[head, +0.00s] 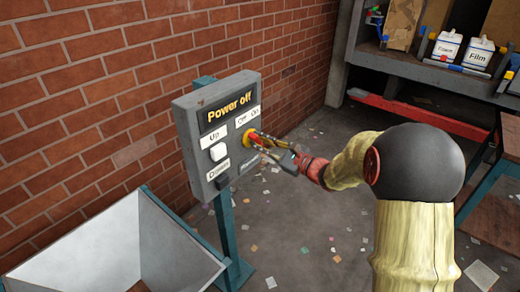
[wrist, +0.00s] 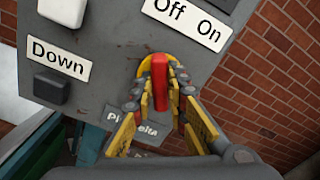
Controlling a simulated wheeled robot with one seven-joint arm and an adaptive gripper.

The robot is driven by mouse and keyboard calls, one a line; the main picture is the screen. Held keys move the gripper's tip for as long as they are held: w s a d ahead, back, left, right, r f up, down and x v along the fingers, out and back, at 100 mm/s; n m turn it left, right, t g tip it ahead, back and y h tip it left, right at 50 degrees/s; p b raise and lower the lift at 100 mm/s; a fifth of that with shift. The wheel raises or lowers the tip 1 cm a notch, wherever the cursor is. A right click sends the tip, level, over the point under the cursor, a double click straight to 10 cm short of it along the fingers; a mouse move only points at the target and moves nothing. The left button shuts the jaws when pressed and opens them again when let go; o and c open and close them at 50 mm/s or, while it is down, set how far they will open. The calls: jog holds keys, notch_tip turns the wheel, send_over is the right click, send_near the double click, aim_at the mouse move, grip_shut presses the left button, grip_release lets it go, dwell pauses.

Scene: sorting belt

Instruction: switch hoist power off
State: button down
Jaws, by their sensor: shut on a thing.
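The hoist control box (head: 190,125) is grey and stands on a teal post, with "Power off" lettered at its top. Its red switch handle on a yellow base (head: 254,137) sits below the "Off On" label (head: 247,117). In the wrist view the red handle (wrist: 159,80) stands nearly upright, under the "Off On" label (wrist: 188,20). My gripper (head: 262,139) reaches the box from the right. In the wrist view my gripper (wrist: 160,88) has its yellow-padded fingers on both sides of the red handle, shut on it.
A white Up button (head: 218,152) and a dark Down button (head: 222,182) sit left of the switch. A pale metal bin (head: 110,245) stands at the lower left. A brick wall (head: 100,80) is behind the box. Paper scraps litter the floor.

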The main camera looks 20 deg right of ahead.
jog(key=shift+a+f+n+b, duration=0.1)
jog(key=shift+f+n+b, duration=0.05)
jog(key=shift+n+b, duration=1.1)
jog(key=c, duration=1.9)
grip_release()
jog(key=shift+o, duration=0.7)
jog(key=shift+s, duration=0.15)
jog(key=v, duration=1.2)
